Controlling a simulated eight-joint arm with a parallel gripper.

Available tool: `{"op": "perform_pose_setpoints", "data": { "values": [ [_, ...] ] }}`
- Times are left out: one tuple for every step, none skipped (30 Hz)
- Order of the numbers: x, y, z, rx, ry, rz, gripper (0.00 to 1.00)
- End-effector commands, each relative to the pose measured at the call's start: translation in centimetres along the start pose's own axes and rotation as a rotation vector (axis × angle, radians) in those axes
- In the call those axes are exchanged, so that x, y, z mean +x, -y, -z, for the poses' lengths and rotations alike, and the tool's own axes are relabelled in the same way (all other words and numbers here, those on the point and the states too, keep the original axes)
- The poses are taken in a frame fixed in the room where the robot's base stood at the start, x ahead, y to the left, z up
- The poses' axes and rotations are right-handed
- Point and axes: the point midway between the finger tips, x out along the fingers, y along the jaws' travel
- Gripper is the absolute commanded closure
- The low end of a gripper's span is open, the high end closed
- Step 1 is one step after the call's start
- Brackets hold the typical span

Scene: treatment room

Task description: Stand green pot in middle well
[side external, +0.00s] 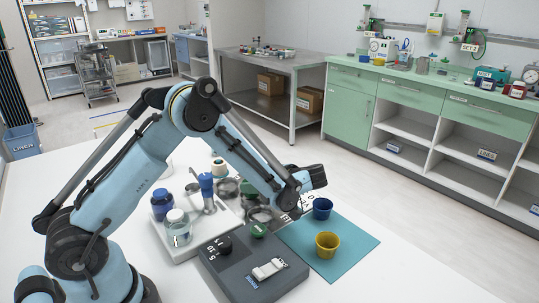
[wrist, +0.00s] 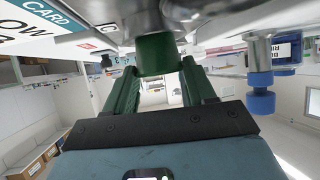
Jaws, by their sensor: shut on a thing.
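In the wrist view, my gripper (wrist: 157,72) has its two dark green fingers closed on the green pot (wrist: 157,52). Bright metal surfaces lie just beyond the pot there. In the side view, a small green round thing (side external: 258,229) sits low beside the metal wells (side external: 258,214) and looks like the same pot. My forearm and wrist hide part of that area, and my fingers are not clear there. Whether the pot touches a well, and which one, I cannot tell.
A blue pot (side external: 322,208) and a yellow pot (side external: 327,244) stand on the teal mat (side external: 355,243). A blue-knobbed tool (side external: 207,184) and a glass jar (side external: 178,228) stand on the left. A dark grey device (side external: 236,278) lies in front.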

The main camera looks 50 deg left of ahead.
Motion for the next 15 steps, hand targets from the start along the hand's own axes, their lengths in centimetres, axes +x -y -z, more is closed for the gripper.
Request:
{"op": "perform_pose_setpoints", "data": {
  "values": [
    [0.03, 0.0, -0.07, 0.0, 0.0, 0.0, 0.73],
    [0.06, -0.01, -0.11, 0.0, 0.0, 0.0, 0.73],
    [0.09, -0.01, -0.16, 0.0, 0.0, 0.0, 0.73],
    [0.11, -0.01, -0.21, 0.0, 0.0, 0.0, 0.73],
    [0.14, -0.01, -0.26, 0.0, 0.0, 0.0, 0.73],
    [0.17, -0.01, -0.32, 0.0, 0.0, 0.0, 0.73],
    [0.2, 0.0, -0.37, 0.0, 0.0, 0.0, 0.73],
    [0.22, 0.0, -0.42, 0.0, 0.0, 0.0, 0.73],
    [0.25, 0.0, -0.48, 0.0, 0.0, 0.0, 0.73],
    [0.28, 0.0, -0.53, 0.0, 0.0, 0.0, 0.73],
    [0.3, -0.01, -0.58, 0.0, 0.0, 0.0, 0.73],
    [0.34, -0.01, -0.64, 0.0, 0.0, 0.0, 0.73],
    [0.36, -0.01, -0.69, 0.0, 0.0, 0.0, 0.73],
    [0.39, -0.02, -0.74, 0.0, 0.0, 0.0, 0.73],
    [0.42, -0.02, -0.81, 0.0, 0.0, 0.0, 0.73]
  ]
}}
